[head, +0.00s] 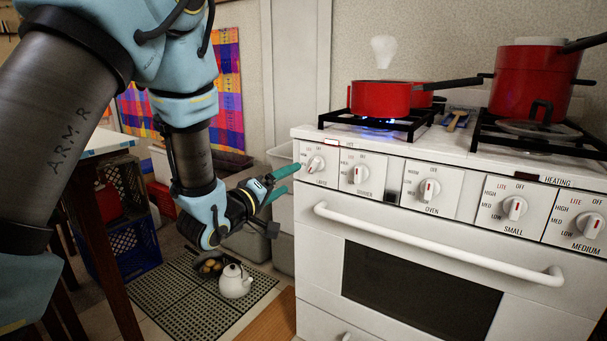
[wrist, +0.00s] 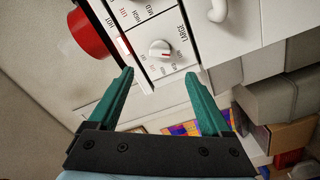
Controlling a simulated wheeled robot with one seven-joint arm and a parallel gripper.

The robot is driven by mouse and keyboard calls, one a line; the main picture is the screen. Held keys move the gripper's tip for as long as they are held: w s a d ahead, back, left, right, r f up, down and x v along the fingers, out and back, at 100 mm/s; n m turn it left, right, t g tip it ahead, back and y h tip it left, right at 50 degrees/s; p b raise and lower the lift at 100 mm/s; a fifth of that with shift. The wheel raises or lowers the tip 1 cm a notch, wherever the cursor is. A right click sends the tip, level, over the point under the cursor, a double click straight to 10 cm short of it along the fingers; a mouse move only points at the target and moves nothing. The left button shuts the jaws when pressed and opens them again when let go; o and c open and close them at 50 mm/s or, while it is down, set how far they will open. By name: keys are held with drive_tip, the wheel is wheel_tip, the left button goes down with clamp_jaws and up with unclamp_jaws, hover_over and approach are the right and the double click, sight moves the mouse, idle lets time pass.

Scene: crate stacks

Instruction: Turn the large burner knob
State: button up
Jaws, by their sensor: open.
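The large burner knob (head: 315,163) is the leftmost white knob on the front panel of the stove (head: 460,190). In the wrist view the same knob (wrist: 160,50) sits on a square plate marked "LARGE", ahead of and between my fingertips. My gripper (head: 293,178) is open, with green fingers, just left of the knob at about its height. In the wrist view my gripper (wrist: 160,75) is empty, and a gap shows between its fingertips and the knob. The knob's exact pointer setting is hard to read.
Red pots (head: 380,99) stand on the burners, with blue flame under the left one. More knobs (head: 429,190) line the panel to the right, above the white oven handle (head: 430,245). Grey bins (head: 283,210) stand left of the stove. A white kettle (head: 235,282) is on the floor.

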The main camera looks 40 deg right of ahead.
sight(312, 167)
drive_tip(key=x, duration=1)
drive_tip(key=shift+d+p, duration=0.1)
drive_tip(key=shift+p, duration=0.3)
clamp_jaws()
